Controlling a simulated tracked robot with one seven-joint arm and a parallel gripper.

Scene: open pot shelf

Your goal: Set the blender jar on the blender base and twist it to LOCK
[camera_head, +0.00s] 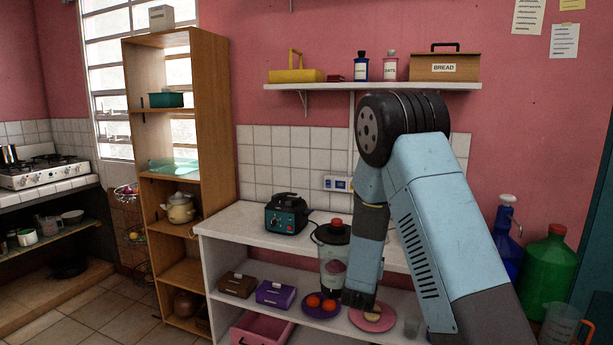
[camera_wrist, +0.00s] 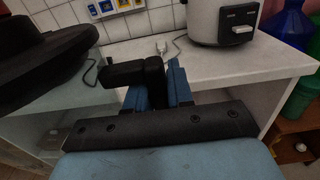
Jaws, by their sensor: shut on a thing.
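The blender jar (camera_head: 333,255) is clear with a black lid and a red knob. In the head view it hangs upright in front of the counter edge, left of my forearm. Its black lid (camera_wrist: 45,60) fills the left of the wrist view, and its black handle (camera_wrist: 133,72) reaches between my fingers. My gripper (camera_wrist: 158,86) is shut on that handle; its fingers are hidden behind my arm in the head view. What appears to be the blender base (camera_head: 287,214), teal with a black top, stands on the counter, left of the jar and apart from it.
The white counter (camera_head: 248,225) is clear around the base. A white cooker (camera_wrist: 215,24) stands at the back right in the wrist view. Below are a brown box (camera_head: 237,284), a purple box (camera_head: 275,293) and plates of food. A wall shelf (camera_head: 345,87) hangs above.

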